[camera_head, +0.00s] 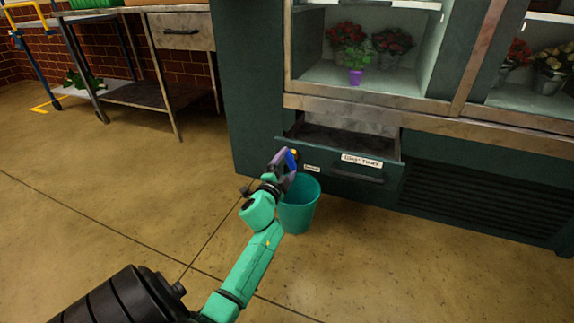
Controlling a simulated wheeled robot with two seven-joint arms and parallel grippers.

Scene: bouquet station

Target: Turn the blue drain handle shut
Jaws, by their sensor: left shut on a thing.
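The blue drain handle (291,159) shows as a small blue piece with a bit of yellow, at the left front of the open drip tray drawer (361,159). My left gripper (286,161) is at the handle and shut on it, with its purple-grey fingers around it. The fingers hide much of the handle, so its exact angle is hard to tell. A teal bucket (300,207) stands on the floor just below the handle and the gripper. My right gripper is out of view.
The dark green flower cabinet (257,100) holds potted red flowers (347,40) behind its opening. A work table (181,30) with a drawer and lower shelf stands at the back left. The floor left of the bucket is clear.

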